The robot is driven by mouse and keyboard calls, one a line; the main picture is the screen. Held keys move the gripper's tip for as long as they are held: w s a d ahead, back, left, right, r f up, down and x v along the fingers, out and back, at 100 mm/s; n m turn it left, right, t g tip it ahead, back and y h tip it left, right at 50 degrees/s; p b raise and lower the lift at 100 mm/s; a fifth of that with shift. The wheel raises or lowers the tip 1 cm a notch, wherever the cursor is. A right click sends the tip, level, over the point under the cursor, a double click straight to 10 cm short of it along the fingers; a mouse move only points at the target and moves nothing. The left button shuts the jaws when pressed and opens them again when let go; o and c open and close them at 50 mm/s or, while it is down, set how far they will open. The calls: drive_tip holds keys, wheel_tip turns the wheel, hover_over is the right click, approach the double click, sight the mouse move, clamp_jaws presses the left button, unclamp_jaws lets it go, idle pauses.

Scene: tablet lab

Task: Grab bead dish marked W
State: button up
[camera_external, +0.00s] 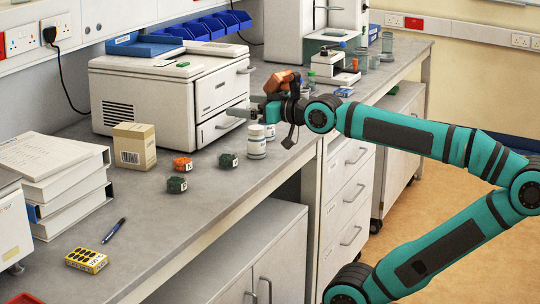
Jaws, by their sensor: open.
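Three small lidded-looking dishes with pale letter labels stand on the grey bench: an orange dish (183,164), a dark green dish (176,185) in front of it, and another dark green dish (228,160) to the right. The letters are too small to read surely, so I cannot tell which is marked W. My gripper (243,112) is open, above the bench by the white machine's drawers, up and to the right of the dishes and apart from them. Its fingers point left, and nothing shows between them.
Two white jars (256,143) stand just below my gripper. A white machine with drawers (160,100) is behind, a cardboard box (134,146) left of the dishes. A pen (114,230) and yellow box (87,260) lie in front. Bench between is clear.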

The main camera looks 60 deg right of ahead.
idle(0.4)
drive_tip(key=c, duration=0.5)
drive_tip(key=n+g, duration=0.9)
drive_tip(key=g, duration=0.8)
hover_over(227, 154)
drive_tip(key=f, duration=0.1)
wheel_tip(227, 154, down, 18)
drive_tip(key=shift+r, duration=0.2)
